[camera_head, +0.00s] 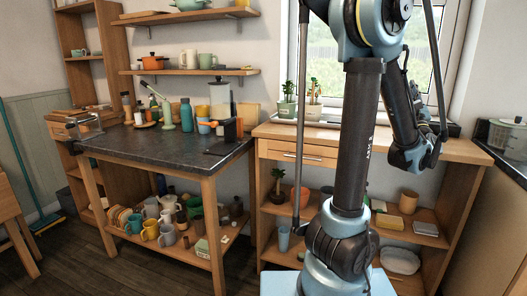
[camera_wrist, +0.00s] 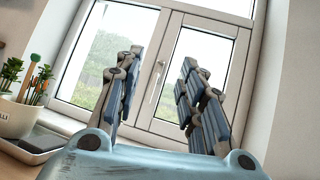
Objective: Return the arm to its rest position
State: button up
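My arm (camera_head: 357,140) rises in the head view in front of the wooden counter and window, bends above the top of the picture's middle and comes down again on the right. In the wrist view my gripper (camera_wrist: 160,62) has its two fingers well apart, with nothing between them. They point up towards the window. In the head view I cannot make out the fingers.
The window (camera_wrist: 155,70) fills the wrist view, with potted plants (camera_wrist: 18,112) on the left. A wooden counter (camera_head: 330,142) stands behind my arm. A dark-topped table (camera_head: 150,150) with cups, bottles and a coffee press stands left.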

jog(key=w+a+f+n+g+y, duration=0.1)
jog(key=a+f+n+g+y, duration=0.3)
jog(key=a, duration=0.5)
jog(key=w+a+f+n+g+y, duration=0.1)
jog(key=a+f+n+g+y, duration=0.2)
jog(key=a+n, duration=0.45)
jog(key=w+a+f+n+g+y, duration=0.1)
jog(key=a+f+n+g+y, duration=0.25)
jog(key=a, duration=0.75)
jog(key=s+a+f+n+g, duration=0.7)
jog(key=s+a+f+n, duration=0.1)
jog(key=a+f, duration=0.35)
jog(key=s+f+n+g+h, duration=0.3)
jog(key=s+f+n, duration=0.2)
jog(key=s+f, duration=0.3)
jog(key=s+d+f+n+g+h, duration=0.3)
jog(key=s+d+f+n+h, duration=0.3)
jog(key=s, duration=0.4)
jog(key=shift+s+d+f+n, duration=0.15)
jog(key=shift+d+f+n, duration=0.15)
jog(key=shift+f+n, duration=0.1)
jog(key=shift+h, duration=0.25)
jog(key=shift+w+f, duration=0.15)
jog(key=shift+w, duration=0.3)
